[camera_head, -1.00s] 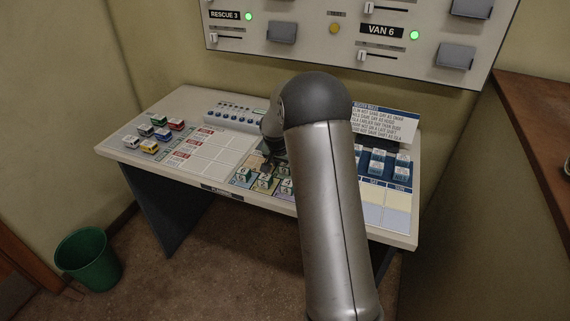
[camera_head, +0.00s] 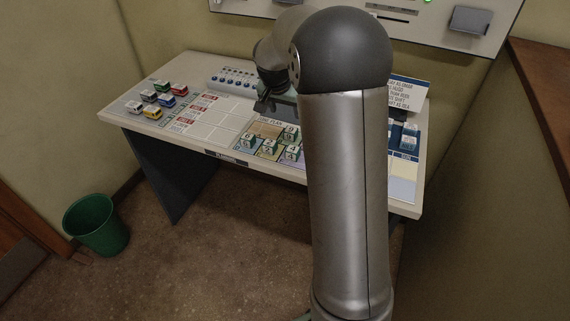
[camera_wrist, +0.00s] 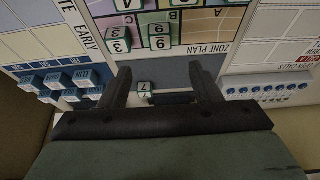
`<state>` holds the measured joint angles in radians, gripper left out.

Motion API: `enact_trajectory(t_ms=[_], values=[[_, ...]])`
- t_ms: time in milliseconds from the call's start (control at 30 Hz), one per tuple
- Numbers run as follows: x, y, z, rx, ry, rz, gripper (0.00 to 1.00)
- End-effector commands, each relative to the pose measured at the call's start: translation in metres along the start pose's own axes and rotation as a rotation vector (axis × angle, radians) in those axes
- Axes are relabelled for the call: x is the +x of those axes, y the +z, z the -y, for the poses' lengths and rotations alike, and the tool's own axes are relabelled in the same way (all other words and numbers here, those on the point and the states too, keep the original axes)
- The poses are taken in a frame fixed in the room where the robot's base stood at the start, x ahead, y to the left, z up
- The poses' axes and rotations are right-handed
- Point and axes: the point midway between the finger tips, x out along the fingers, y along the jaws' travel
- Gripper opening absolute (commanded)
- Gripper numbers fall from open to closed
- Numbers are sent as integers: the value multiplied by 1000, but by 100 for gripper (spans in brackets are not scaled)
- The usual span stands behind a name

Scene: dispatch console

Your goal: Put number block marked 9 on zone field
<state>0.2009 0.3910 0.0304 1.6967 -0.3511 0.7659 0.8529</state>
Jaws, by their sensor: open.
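The block marked 9 (camera_wrist: 159,36) stands on the zone plan (camera_wrist: 206,34), beside a block marked 3 (camera_wrist: 118,38), in the wrist view. The 9 block also shows in the head view (camera_head: 290,133), at the back right of the blocks on the colored zone plan (camera_head: 262,130). My gripper (camera_wrist: 160,82) is open, beyond the plan's title edge and apart from the 9 block. A block marked 7 (camera_wrist: 144,88) shows between the fingers, not visibly gripped. In the head view my gripper (camera_head: 273,100) is dark and partly hidden by my arm.
Several toy vehicles (camera_head: 152,97) stand at the console's left. Blue-and-white blocks (camera_head: 411,134) stand at the right, partly behind my arm; they show in the wrist view too (camera_wrist: 58,79). A row of blue knobs (camera_head: 233,77) lies behind. A green bin (camera_head: 96,224) stands on the floor.

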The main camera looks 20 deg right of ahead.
Motion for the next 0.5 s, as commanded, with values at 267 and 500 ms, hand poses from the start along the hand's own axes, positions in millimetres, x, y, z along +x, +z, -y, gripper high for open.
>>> enact_trajectory(t_ms=[267, 500], values=[[-71, 115, -36, -292, -38, 119, 57], [-114, 264, -107, -658, -130, 271, 57]])
